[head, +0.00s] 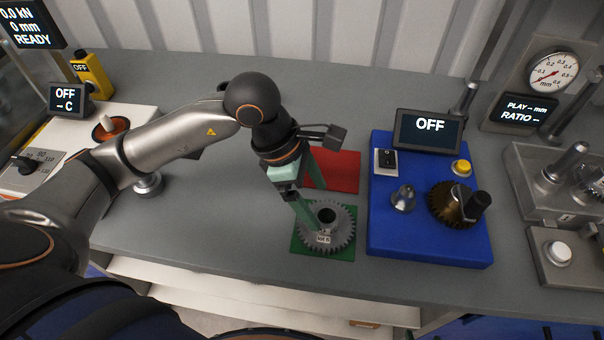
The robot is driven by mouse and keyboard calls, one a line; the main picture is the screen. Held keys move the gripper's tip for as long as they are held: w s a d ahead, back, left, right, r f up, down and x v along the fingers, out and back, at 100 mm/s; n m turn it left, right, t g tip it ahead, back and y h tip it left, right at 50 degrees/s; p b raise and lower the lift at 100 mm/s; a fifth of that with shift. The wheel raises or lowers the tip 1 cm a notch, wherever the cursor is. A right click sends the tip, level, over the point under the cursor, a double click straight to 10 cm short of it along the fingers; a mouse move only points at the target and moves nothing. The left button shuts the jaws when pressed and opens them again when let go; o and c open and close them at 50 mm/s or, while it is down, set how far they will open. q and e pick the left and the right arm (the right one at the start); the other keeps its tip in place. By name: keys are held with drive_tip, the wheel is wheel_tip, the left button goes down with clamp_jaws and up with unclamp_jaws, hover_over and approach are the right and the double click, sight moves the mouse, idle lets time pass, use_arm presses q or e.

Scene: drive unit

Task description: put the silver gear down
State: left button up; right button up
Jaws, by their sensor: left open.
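The silver gear (343,240) lies flat on the green mat (309,254) near the front of the bench. It has a central hole and a small white label whose text is hard to read. My left gripper (310,203) is open, with one green finger reaching down to the gear's upper left side and the other further back over the red mat. I cannot tell whether the near finger touches the gear. My right gripper is not in view.
A red mat (341,171) lies behind the green one. To the right stands a blue unit (405,242) with a screen reading OFF, a bronze gear (448,203) and a bare metal post (403,198). A dial gauge (553,72) stands at the back right. The grey bench left of the green mat is clear.

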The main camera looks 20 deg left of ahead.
use_arm(q)
drive_tip(key=v, duration=0.7)
drive_tip(key=shift+s, duration=0.1)
